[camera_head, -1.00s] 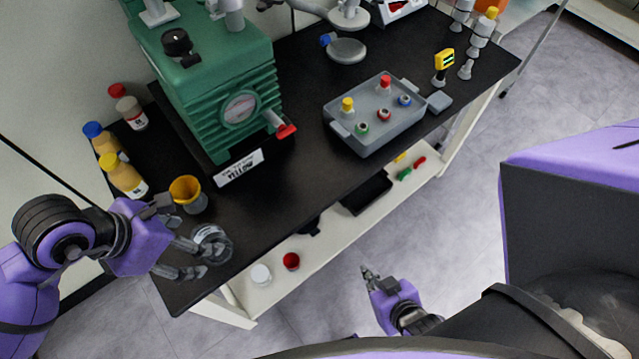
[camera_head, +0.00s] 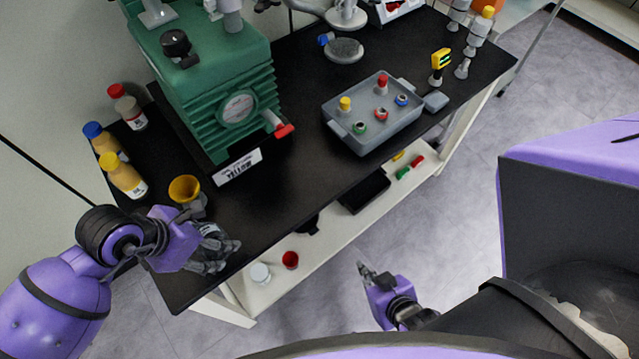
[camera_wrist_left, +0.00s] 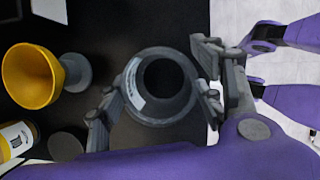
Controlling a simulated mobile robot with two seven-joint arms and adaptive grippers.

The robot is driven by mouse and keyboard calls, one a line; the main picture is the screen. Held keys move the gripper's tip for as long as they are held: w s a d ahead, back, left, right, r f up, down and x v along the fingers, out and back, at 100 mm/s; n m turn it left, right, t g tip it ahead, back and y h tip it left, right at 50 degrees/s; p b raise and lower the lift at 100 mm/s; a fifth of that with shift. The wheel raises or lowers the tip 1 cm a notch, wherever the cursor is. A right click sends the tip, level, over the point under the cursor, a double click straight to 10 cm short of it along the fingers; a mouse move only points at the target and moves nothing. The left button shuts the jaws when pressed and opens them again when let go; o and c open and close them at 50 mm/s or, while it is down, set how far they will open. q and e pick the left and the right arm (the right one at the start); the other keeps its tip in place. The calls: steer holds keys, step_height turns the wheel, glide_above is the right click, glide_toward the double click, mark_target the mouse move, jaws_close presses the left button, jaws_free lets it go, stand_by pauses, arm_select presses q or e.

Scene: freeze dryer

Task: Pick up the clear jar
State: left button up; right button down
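The clear jar (camera_head: 209,231) stands near the left end of the black table, partly hidden by my left gripper (camera_head: 212,254). In the left wrist view I look down on the jar (camera_wrist_left: 134,82) as a round grey rim with a dark opening and a pale label. My left gripper (camera_wrist_left: 158,100) is open, with one finger on each side of the jar. I cannot tell whether the fingers touch it. My right gripper (camera_head: 364,272) is away from the table, over the floor; its tips look close together, but whether it is shut is unclear.
A yellow funnel (camera_head: 184,189) stands close beside the jar. Several capped bottles (camera_head: 124,178) line the back left edge. A green machine (camera_head: 225,100) and a grey tray (camera_head: 368,140) are farther along. The table (camera_head: 290,190) is clear between jar and tray.

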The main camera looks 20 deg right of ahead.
arm_select(q)
steer(key=c, duration=0.6)
steer(key=shift+c, duration=0.2)
steer(key=shift+r, duration=0.15)
